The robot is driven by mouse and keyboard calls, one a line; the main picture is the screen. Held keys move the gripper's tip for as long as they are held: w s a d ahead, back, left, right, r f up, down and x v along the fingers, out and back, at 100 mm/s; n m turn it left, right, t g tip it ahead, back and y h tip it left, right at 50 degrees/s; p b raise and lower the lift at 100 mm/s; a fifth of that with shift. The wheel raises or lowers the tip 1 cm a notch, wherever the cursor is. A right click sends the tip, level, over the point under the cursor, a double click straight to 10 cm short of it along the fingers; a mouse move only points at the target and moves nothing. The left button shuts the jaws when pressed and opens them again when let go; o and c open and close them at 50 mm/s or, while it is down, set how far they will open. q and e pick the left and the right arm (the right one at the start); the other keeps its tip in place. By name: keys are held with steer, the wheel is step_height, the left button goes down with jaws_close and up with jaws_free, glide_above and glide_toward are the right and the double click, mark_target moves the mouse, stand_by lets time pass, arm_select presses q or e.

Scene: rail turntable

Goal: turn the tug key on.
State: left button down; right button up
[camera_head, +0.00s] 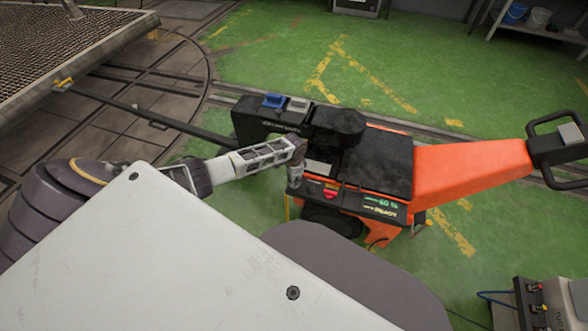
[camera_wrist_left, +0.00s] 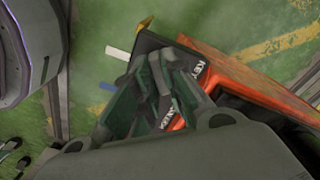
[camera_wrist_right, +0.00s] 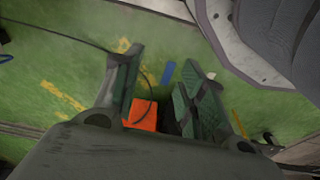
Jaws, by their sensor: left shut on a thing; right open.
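The orange and black tug (camera_head: 470,172) stands on the green floor, with its handle toward the right. My left gripper (camera_head: 295,178) is at the tug's near side panel, beside a red marking.
A tow bar (camera_head: 150,115) runs left from the tug to a mesh-decked wagon (camera_head: 60,45) by the turntable rails. A shelf with buckets (camera_head: 540,18) stands at the back right. Equipment with a cable (camera_head: 535,305) is at the lower right. Green floor behind the tug is clear.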

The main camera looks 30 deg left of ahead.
arm_select(q)
steer(key=m, duration=0.3)
steer(key=shift+m+p, duration=0.3)
steer(key=shift+p, duration=0.1)
steer(key=shift+m, duration=2.1)
arm_select(e)
steer(key=f, duration=0.2)
steer(key=s+d+f, duration=0.1)
steer(key=shift+s+d+f, duration=0.1)
steer(key=shift+f, duration=0.4)
arm_select(q)
steer(key=shift+d, duration=0.1)
arm_select(e)
steer(key=shift+w, duration=0.3)
arm_select(q)
steer(key=c, duration=1.6)
jaws_free()
steer(key=shift+o, duration=0.6)
arm_select(e)
steer(key=shift+s, duration=0.2)
steer(key=shift+s, duration=0.1)
